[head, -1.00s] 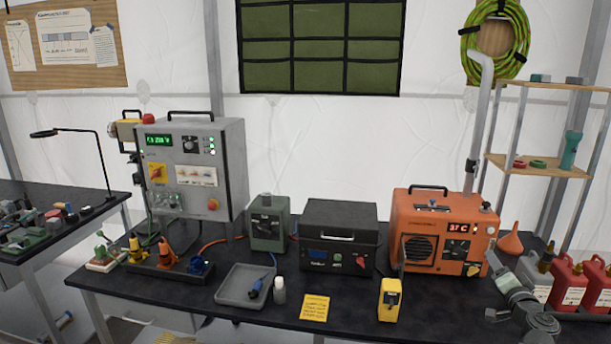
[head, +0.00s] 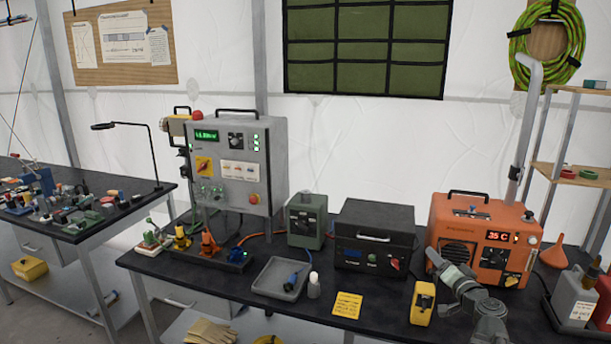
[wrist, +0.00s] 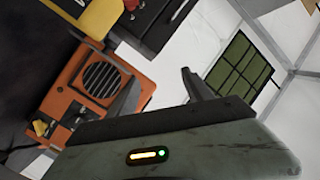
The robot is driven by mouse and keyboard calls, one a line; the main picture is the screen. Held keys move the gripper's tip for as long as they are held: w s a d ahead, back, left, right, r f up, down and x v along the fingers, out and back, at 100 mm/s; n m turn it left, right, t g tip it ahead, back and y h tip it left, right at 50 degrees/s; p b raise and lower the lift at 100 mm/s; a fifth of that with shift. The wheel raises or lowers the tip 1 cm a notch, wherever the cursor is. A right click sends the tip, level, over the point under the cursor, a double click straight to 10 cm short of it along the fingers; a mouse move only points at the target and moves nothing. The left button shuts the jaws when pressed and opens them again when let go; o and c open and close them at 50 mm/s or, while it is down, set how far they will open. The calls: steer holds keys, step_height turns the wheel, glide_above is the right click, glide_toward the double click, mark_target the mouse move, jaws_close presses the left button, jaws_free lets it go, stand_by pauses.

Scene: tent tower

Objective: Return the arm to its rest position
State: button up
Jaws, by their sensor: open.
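My gripper (wrist: 158,84) is open in the wrist view, with its two dark fingers apart and nothing between them. In the head view my gripper (head: 433,258) is at the lower right, in front of the orange heater unit (head: 478,235). It appears raised above the black table (head: 385,325), tilted up and to the left. The orange unit also shows in the wrist view (wrist: 75,95), beyond the left finger. I cannot tell whether the gripper touches the unit.
A yellow box (head: 423,303) stands just left of my arm. A dark power box (head: 373,238), a green box (head: 307,220) and a grey tray (head: 268,283) stand farther left. Jerrycans (head: 573,302) and a funnel (head: 553,256) are at the right.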

steer(key=w+a+f+n+g+y, duration=0.1)
steer(key=w+a+n+y, duration=0.1)
steer(key=a, duration=0.6)
steer(key=w+a+f+n+g+y, duration=0.1)
steer(key=a+f+n+y, duration=0.1)
steer(key=a, duration=0.6)
steer(key=s+a+f+n+g+y, duration=0.1)
steer(key=s+a+f+n+g, duration=0.2)
steer(key=a, duration=0.6)
steer(key=s+a+f+n+g+y, duration=0.1)
steer(key=a+f+n+g, duration=0.3)
steer(key=a, duration=0.5)
steer(key=s+a+f+g+h+p, duration=0.1)
steer(key=s+a+f+g+h, duration=0.2)
steer(key=s+f, duration=0.45)
steer(key=s+d+f+m+g+h, duration=0.3)
steer(key=s+d+g, duration=0.2)
steer(key=s+d, duration=0.2)
steer(key=shift+s+d+f, duration=0.15)
steer(key=shift+d, duration=0.65)
